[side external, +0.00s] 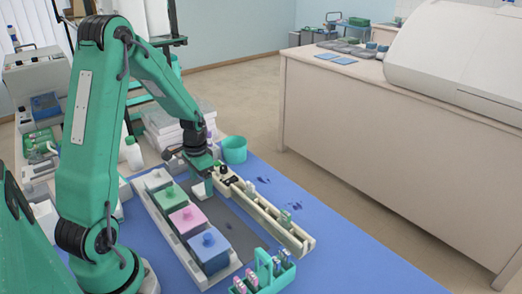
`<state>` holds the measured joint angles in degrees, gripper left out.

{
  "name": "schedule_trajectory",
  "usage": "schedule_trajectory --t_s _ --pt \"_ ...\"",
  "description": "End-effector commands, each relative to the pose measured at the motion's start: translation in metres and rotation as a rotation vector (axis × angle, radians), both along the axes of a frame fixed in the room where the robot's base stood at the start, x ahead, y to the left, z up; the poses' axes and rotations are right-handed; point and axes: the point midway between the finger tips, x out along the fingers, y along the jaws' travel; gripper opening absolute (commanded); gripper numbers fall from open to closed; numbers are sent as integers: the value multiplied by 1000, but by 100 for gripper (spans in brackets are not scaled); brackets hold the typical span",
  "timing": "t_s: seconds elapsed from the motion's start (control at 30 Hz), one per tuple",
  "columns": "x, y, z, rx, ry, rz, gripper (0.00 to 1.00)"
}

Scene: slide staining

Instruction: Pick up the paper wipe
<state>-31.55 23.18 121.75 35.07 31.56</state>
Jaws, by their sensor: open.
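My gripper (204,178) is low over the far end of the blue bench mat, between the row of staining jars and the long cream slide rack (276,215). Its jaws are open, but the fingertips are small and hard to make out. A small pale piece (204,189) shows just below the gripper. I cannot tell whether it is the paper wipe, or whether it touches the jaws. No other thing in view is clearly a paper wipe, and the gripper hides part of the surface beneath it.
Jars with white (157,180), green (170,197), pink (187,219) and blue (209,247) lids stand in a tray left of the rack. A green cup (234,149) stands behind. A green slide holder (265,272) is in front. The blue mat (345,250) is clear at right.

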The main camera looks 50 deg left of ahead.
Motion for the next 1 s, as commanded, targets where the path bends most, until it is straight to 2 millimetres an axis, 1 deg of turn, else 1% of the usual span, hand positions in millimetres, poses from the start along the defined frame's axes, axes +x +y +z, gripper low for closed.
schedule_trajectory --t_s 0.03,0.1,0.23,0.77,0.8,0.87,1.0 --pt "-1 0 -6 -2 4 0 80" --pt "0 0 -13 -2 3 0 80" --pt "0 0 -20 0 1 0 80" --pt "0 0 -21 0 0 0 80" --pt "0 0 -21 0 0 0 76" --pt "0 0 -21 0 0 0 64" --pt "0 0 -21 0 0 0 37"
